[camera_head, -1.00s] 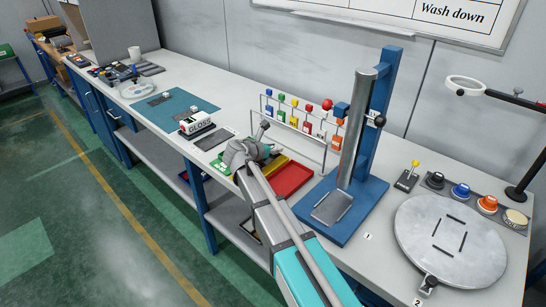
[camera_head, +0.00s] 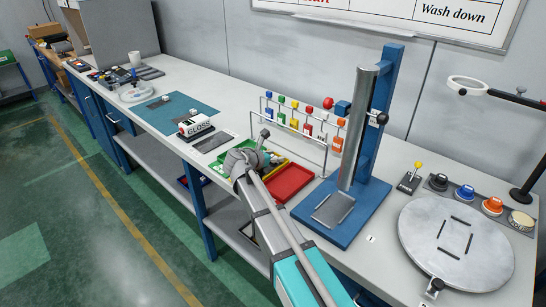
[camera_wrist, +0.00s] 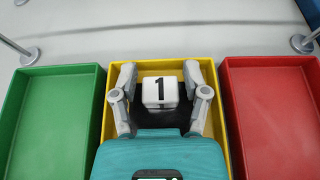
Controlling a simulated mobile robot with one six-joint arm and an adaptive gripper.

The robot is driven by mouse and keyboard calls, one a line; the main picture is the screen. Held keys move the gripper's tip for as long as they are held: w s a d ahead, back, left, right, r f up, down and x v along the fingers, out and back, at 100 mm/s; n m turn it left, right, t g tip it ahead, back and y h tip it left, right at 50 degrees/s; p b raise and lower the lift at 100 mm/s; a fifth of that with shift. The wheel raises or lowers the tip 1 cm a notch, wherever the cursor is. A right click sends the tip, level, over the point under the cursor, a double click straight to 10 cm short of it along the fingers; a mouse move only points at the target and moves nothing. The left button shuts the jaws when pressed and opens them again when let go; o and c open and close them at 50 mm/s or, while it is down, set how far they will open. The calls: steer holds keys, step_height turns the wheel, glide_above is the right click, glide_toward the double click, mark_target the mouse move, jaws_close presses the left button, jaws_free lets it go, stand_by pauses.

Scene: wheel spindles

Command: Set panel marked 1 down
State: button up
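The panel marked 1 is a dark plate (camera_wrist: 160,119) with a white block (camera_wrist: 160,93) on it, the black 1 facing up. In the wrist view it sits within the yellow tray (camera_wrist: 152,68). My gripper (camera_wrist: 160,76) is over this tray with its fingers spread on either side of the block. Narrow gaps show between the fingers and the block. The near part of the panel is hidden by my gripper's body. In the head view my gripper (camera_head: 264,147) is at the trays, and my arm hides the panel.
A green tray (camera_wrist: 52,120) is left of the yellow one and a red tray (camera_wrist: 270,120) right. A wire rack (camera_head: 295,120) with coloured tags stands behind. A blue stand (camera_head: 372,200) and a round grey plate (camera_head: 456,240) are to the right.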

steer(key=shift+o, duration=0.2)
stand_by(0.3)
steer(key=shift+r, duration=0.15)
steer(key=p+v, duration=0.4)
steer(key=v, duration=0.6)
steer(key=shift+s+a+r, duration=0.1)
steer(key=shift+s+a, duration=0.1)
steer(key=shift+s+a+r+p, duration=0.2)
steer(key=shift+s+a+p, duration=0.2)
steer(key=shift+s, duration=0.15)
